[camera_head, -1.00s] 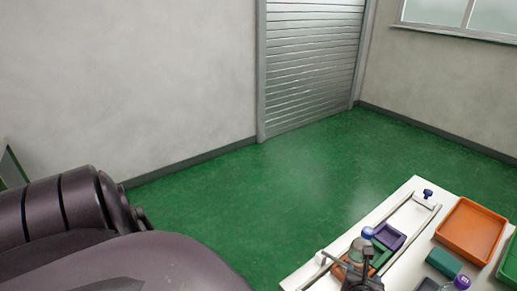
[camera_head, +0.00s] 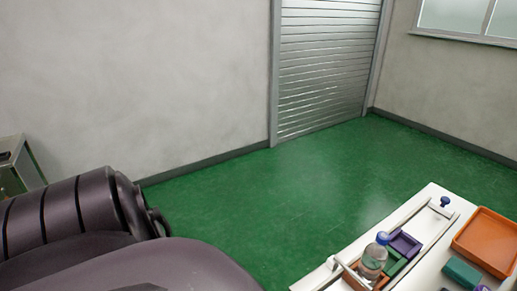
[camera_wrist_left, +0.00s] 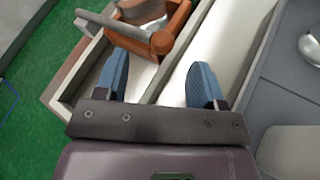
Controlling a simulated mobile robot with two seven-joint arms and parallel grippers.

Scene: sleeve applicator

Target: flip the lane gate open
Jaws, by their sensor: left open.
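The lane (camera_head: 405,213) is a pale channel on the white table, with several coloured pucks and a clear blue-capped bottle (camera_head: 373,260) standing in the near brown-orange puck (camera_head: 361,278). A grey bar, which looks like the lane gate (camera_head: 350,273), lies across the lane beside that puck. The left wrist view shows this bar (camera_wrist_left: 112,26) beyond my fingers, next to the orange puck (camera_wrist_left: 172,32). My left gripper (camera_wrist_left: 158,82) is open and empty, just short of the bar, over the lane and its wall. My right gripper is not in view.
An orange tray (camera_head: 490,240) and a green block (camera_head: 462,272) lie right of the lane. A blue knob (camera_head: 444,201) stands at the lane's far end. Green floor (camera_head: 290,205) is open left of the table. A grey cabinet (camera_head: 18,165) stands at far left.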

